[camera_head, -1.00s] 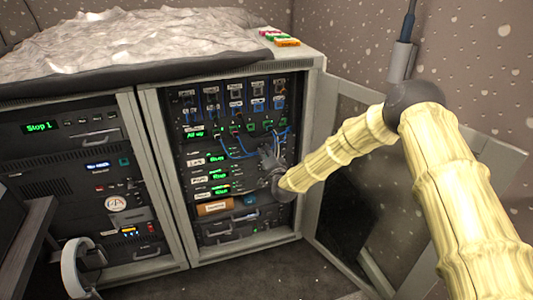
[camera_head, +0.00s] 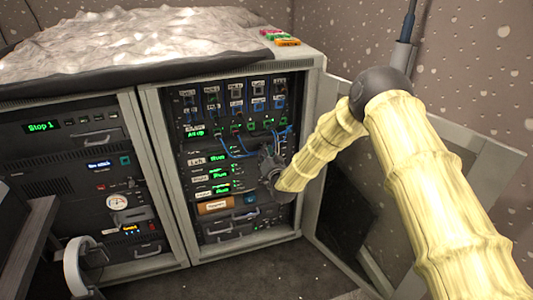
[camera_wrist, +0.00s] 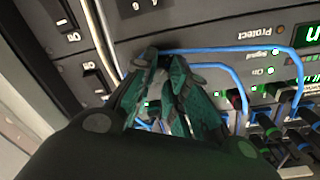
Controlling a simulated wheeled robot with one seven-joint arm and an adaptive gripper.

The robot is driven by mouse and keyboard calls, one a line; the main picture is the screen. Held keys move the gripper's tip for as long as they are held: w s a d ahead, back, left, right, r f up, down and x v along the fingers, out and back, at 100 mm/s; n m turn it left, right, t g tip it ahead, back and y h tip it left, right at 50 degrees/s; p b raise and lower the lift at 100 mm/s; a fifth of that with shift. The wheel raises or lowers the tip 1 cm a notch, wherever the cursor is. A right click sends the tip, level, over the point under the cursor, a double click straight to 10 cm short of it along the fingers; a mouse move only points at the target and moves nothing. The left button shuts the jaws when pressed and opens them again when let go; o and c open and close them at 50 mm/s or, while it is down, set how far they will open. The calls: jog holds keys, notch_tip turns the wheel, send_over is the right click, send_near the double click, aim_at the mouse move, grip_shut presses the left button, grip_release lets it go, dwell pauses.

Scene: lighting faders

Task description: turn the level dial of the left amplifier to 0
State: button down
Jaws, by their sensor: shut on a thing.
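The left amplifier (camera_head: 196,161) is the top of several stacked units with green displays in the open right-hand rack; its label seems to read "Left" and its display (camera_head: 218,158) "Run". My gripper (camera_head: 266,153) is at the right end of this unit, against the panel. In the wrist view, my gripper's dark green fingers (camera_wrist: 165,64) are close together at the panel. They are shut on what I take to be the level dial, which they hide. The dial's pointer and scale cannot be read.
Blue patch cables (camera_head: 232,149) loop just above my gripper, and one (camera_wrist: 225,50) passes close to the fingertips. A headset (camera_head: 77,265) hangs at the lower left.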

jog(key=shift+s+a+f, duration=0.1)
jog(key=shift+s+f, duration=0.05)
jog(key=shift+f, duration=0.1)
jog(key=c, duration=1.4)
grip_release()
jog(key=shift+o, duration=0.2)
jog(key=shift+r, duration=0.1)
jog(key=v, duration=1.2)
